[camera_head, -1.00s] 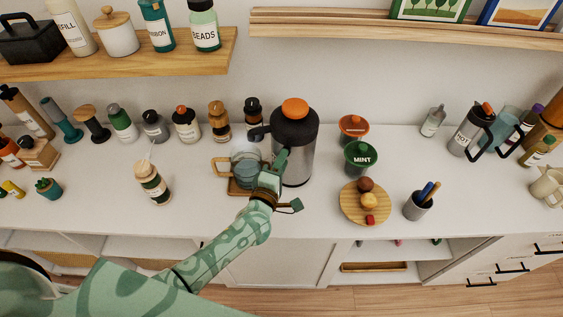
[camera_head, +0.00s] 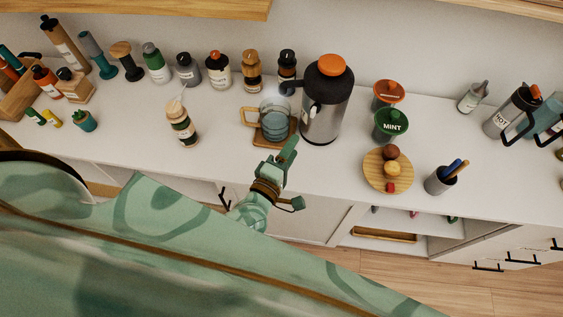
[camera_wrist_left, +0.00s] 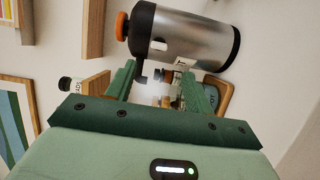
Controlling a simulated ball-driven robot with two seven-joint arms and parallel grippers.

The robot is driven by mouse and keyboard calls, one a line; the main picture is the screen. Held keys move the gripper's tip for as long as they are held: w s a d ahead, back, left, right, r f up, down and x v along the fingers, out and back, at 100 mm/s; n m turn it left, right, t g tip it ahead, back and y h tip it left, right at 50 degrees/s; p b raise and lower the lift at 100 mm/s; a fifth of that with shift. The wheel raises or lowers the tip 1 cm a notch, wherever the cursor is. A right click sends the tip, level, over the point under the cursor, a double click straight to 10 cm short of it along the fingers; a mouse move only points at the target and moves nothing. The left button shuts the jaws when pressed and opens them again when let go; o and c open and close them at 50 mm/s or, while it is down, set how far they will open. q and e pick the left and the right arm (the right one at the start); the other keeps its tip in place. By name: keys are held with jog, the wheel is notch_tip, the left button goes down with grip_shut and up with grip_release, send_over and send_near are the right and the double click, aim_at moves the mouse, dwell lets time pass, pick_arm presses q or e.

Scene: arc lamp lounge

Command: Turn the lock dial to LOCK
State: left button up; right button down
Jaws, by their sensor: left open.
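A tall steel jug (camera_head: 328,105) with a black collar and spout and an orange round top (camera_head: 333,65) stands upright on the counter. It lies across the top of the left wrist view (camera_wrist_left: 195,32), with its orange top (camera_wrist_left: 122,26) at the left. I cannot read any LOCK mark or tell whether the orange top is the dial. My left gripper (camera_head: 281,160) is open and empty at the counter's front edge, in front of the jug and apart from it. Its two fingers (camera_wrist_left: 158,88) point toward the jug's spout side. My right gripper is not in view.
A glass mug (camera_head: 274,122) stands on a wooden coaster (camera_head: 262,142) left of the jug. Right of it are a green MINT tub (camera_head: 391,127), a wooden plate (camera_head: 375,180) and a pen cup (camera_head: 441,180). Several bottles line the wall. Counter front left is mostly clear.

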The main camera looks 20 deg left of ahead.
pick_arm(q)
jog(key=s, duration=0.5)
jog(key=shift+a, duration=0.15)
jog(key=shift+w, duration=0.1)
jog(key=s+f+m+g+h+b, duration=0.1)
jog(key=s+f+m+g, duration=0.2)
jog(key=f+m, duration=0.35)
jog(key=s+f+m+g+h, duration=0.1)
jog(key=s+f+m+g, duration=0.15)
jog(key=f, duration=0.65)
jog(key=s+f+m+g+b, duration=0.1)
jog(key=s+f+m+g, duration=0.3)
jog(key=f, duration=0.3)
jog(key=s+a+f+m+g+y+b, duration=0.1)
jog(key=s+a+f+m+g+b, duration=0.2)
jog(key=s+f, duration=0.7)
jog(key=s+a+f+m+g+y+b, duration=0.2)
jog(key=s+a+f, duration=0.4)
jog(key=s+f, duration=0.4)
jog(key=s+m+g+b, duration=0.1)
jog(key=s+m+g, duration=0.1)
jog(key=s, duration=0.1)
jog(key=shift+s+a+f+m+g, duration=0.25)
jog(key=shift+a+f+m+g, duration=0.05)
jog(key=shift+f+m+g, duration=0.1)
